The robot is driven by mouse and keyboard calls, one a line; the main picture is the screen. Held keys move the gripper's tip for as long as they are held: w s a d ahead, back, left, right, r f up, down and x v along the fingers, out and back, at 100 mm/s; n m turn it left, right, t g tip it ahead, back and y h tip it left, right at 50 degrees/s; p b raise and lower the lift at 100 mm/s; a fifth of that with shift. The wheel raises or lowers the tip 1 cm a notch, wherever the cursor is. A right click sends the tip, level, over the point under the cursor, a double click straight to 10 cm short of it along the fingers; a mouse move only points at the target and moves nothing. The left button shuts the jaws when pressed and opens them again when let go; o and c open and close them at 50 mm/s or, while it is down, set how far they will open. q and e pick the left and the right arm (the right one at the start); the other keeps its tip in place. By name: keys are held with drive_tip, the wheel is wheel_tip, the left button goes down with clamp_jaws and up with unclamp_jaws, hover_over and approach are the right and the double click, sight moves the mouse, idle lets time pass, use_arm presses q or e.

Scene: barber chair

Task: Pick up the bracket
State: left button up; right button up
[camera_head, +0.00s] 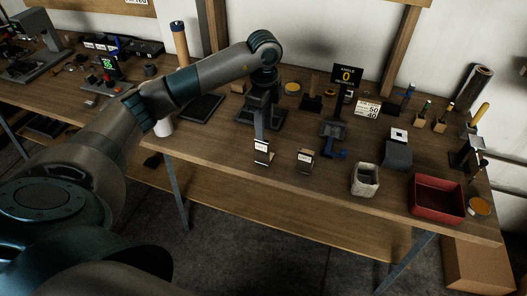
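My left arm reaches in from the left, and its wrist bends down over the middle of the table. My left gripper (261,143) points down near the table's front edge. A small dark piece with a white face shows at its tip, and I cannot tell whether it is part of the gripper or a thing between the fingers. A small dark upright piece with a pale label (305,160), perhaps the bracket, stands just right of the gripper, apart from it. The fingers are too small and dark to tell open from shut. My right gripper is not in view.
The wooden table (218,143) also bears a grey stone-like cup (365,180), a red tray (437,199), a grey block (398,153) and a black sign reading 0 (346,76). A dark blue-handled device (333,136) stands behind the labelled piece. Bare wood lies left of the gripper.

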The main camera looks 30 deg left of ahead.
use_arm(q)
drive_tip(key=p, duration=0.1)
approach(262, 162)
drive_tip(key=shift+w+a+r, duration=0.1)
drive_tip(key=shift+w+r, duration=0.45)
drive_tip(key=shift+w, duration=0.1)
drive_tip(key=shift+f, duration=0.55)
drive_tip(key=shift+s+f+p, duration=0.1)
drive_tip(key=shift+f+p, duration=0.25)
drive_tip(key=shift+p, duration=0.2)
drive_tip(key=f, duration=0.1)
drive_tip(key=f+p, duration=0.2)
drive_tip(key=f, duration=0.1)
drive_tip(key=shift+s+a, duration=0.1)
drive_tip(key=shift+s, duration=0.15)
drive_tip(key=shift+f, duration=0.25)
drive_tip(key=shift+w, duration=0.1)
drive_tip(key=shift+c, duration=0.6)
clamp_jaws()
